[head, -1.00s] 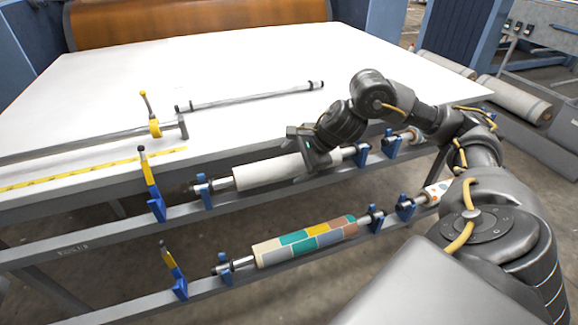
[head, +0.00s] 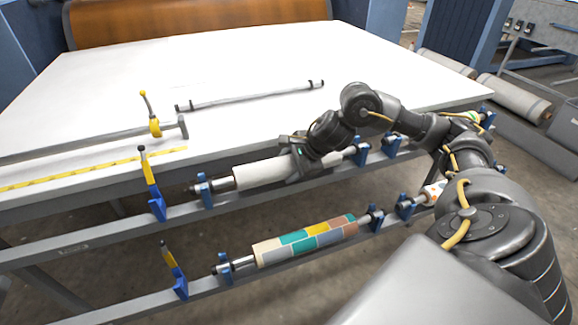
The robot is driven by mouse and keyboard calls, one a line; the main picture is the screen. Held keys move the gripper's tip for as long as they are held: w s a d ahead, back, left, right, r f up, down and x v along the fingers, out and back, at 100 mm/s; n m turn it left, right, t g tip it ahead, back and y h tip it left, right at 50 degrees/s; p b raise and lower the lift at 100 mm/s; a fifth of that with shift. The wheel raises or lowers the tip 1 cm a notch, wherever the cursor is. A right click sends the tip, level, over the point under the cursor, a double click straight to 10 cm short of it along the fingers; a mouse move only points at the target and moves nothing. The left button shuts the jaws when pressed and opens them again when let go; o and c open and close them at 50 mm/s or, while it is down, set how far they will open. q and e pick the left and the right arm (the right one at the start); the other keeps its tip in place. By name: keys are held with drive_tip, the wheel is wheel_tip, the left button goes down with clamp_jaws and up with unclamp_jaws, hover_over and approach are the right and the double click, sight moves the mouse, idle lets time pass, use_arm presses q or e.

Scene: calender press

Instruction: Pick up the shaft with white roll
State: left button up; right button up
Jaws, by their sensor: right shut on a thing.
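The shaft with the white roll (head: 262,173) lies across blue brackets on the upper rail at the table's front. Its left shaft end shows at the left bracket, and a stretch of shaft shows right of the roll. My right gripper (head: 298,170) reaches down onto the right part of the white roll and is shut on it. The fingertips are largely hidden behind the gripper body. The roll still lies level at the height of its brackets. My left gripper is not in view.
A patterned roll (head: 305,241) lies on the lower rail. Blue-and-yellow levers (head: 151,182) stand at the left of the rails. A bare shaft (head: 250,95) and a clamp bar (head: 90,140) lie on the white table (head: 330,60). More rolls (head: 515,100) lie at right.

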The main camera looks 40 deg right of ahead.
sight(285, 157)
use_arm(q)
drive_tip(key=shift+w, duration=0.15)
use_arm(e)
drive_tip(key=shift+r, duration=0.1)
